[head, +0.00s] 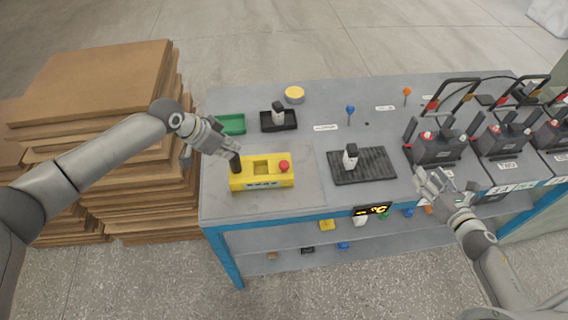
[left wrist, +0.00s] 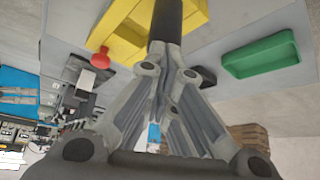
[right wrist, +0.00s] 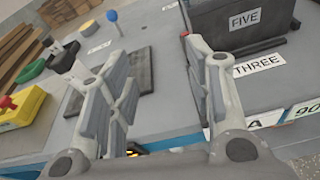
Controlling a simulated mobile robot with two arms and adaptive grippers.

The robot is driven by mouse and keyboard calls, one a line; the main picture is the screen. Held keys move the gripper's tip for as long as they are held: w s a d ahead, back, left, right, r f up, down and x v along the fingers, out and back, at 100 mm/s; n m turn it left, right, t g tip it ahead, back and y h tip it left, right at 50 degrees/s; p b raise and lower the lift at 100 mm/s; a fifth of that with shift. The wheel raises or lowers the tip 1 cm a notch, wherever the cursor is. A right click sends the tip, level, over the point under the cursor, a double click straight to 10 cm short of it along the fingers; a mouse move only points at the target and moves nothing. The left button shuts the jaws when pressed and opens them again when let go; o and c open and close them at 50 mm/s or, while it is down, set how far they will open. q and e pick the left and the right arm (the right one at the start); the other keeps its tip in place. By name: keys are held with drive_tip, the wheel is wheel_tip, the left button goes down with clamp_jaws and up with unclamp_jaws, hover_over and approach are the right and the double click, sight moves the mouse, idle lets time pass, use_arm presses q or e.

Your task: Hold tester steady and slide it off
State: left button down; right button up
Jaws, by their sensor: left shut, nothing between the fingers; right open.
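A yellow box-shaped device (head: 262,182), likely the tester, sits on the grey bench at the left, with a red button (head: 285,166) and an upright black handle (head: 236,162). It also shows in the left wrist view (left wrist: 128,48). My left gripper (head: 229,151) is shut and empty beside the top of the handle; its fingertips (left wrist: 168,58) come right up to the handle in the left wrist view, and I cannot tell whether they touch. My right gripper (head: 430,180) is open and empty over the bench's front, between the black mat and the battery units.
A black ribbed mat (head: 372,177) holds a small white-and-black item (head: 350,157). Behind are a green tray (head: 232,124), a black tray (head: 292,126) and a yellow disc (head: 294,94). Battery units (head: 437,148) with raised handles fill the right. Stacked boards (head: 95,85) stand left.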

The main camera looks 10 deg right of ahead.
drive_tip(key=a+f+n+y, duration=0.1)
drive_tip(key=a, duration=0.4)
drive_tip(key=a+f+n+y, duration=0.1)
drive_tip(key=a+f, duration=0.1)
drive_tip(key=a, duration=0.3)
drive_tip(key=a+f, duration=0.1)
drive_tip(key=a, duration=0.4)
drive_tip(key=shift+s+a+f+n+y, duration=0.1)
drive_tip(key=shift+a+f+n+y, duration=0.05)
drive_tip(key=shift+a+n+y, duration=0.25)
drive_tip(key=a+n+y, duration=0.1)
drive_tip(key=a+y, duration=0.1)
drive_tip(key=a, duration=0.7)
drive_tip(key=n+t+y, duration=0.1)
drive_tip(key=n, duration=0.1)
approach(286, 168)
drive_tip(key=shift+s+d+f, duration=0.25)
drive_tip(key=shift+d, duration=0.15)
drive_tip(key=shift+w+a, duration=0.15)
drive_tip(key=shift+a, duration=0.1)
drive_tip(key=shift+w+a+r, duration=0.15)
drive_tip(key=shift+w, duration=0.2)
drive_tip(key=x, duration=1.1)
drive_tip(key=shift+r, duration=0.15)
drive_tip(key=shift+s, duration=0.1)
drive_tip(key=shift+c, duration=0.4)
drive_tip(key=shift+a, duration=0.1)
clamp_jaws()
